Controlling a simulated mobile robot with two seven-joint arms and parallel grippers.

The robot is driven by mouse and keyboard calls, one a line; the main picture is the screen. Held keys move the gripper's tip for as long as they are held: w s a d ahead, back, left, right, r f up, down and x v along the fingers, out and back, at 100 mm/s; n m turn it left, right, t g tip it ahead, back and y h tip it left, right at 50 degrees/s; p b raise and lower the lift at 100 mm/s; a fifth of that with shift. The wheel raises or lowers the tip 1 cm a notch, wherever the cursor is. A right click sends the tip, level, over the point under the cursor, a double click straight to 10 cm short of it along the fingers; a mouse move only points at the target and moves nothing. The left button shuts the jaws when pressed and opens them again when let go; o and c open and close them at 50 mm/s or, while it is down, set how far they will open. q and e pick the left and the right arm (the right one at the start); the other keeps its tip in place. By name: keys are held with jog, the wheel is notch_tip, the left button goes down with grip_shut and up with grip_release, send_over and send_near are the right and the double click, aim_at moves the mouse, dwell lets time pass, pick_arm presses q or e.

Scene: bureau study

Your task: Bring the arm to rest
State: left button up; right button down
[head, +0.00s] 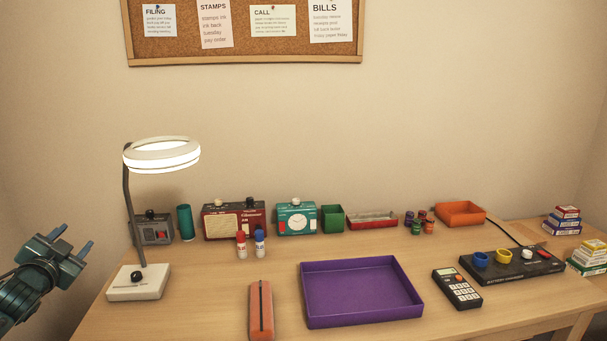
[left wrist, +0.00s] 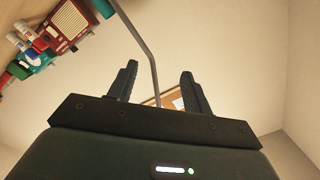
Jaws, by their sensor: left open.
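My left gripper (head: 72,247) is at the far left of the head view, raised beside the left edge of the desk (head: 205,310). Its two fingers are apart and nothing is between them. In the left wrist view the open fingers (left wrist: 160,85) point toward the wall, with the lamp's thin pole and part of the corkboard behind them. My right gripper is in neither view.
The lit ring lamp (head: 138,283) stands on the desk just right of my left gripper. A purple tray (head: 362,292), an orange case (head: 261,310) and a black calculator (head: 457,289) lie toward the front.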

pick_arm(q)
jog(key=s+d+f+g+h, duration=0.2)
jog(key=s+d+f, duration=0.2)
jog(key=d+f, duration=0.6)
jog(key=s+d+f+g+h, duration=0.2)
jog(key=s+d+f, duration=0.3)
jog(key=d+f, duration=0.5)
jog(key=s+d+f+n+h+b, duration=0.25)
jog(key=s+d+f+b, duration=0.2)
jog(key=s+d, duration=0.6)
jog(key=s+d+f+n+h+b, duration=0.1)
jog(key=s+d+f+h+b, duration=0.2)
jog(key=s+d+b, duration=0.5)
notch_tip(320, 180, up, 5)
jog(key=s+d+g+y+p, duration=0.1)
jog(key=d+g+p, duration=0.1)
jog(key=p, duration=1.6)
jog(key=shift+d+r+m+p, duration=0.2)
jog(key=shift+d+m+p, duration=0.15)
jog(key=shift+p, duration=0.05)
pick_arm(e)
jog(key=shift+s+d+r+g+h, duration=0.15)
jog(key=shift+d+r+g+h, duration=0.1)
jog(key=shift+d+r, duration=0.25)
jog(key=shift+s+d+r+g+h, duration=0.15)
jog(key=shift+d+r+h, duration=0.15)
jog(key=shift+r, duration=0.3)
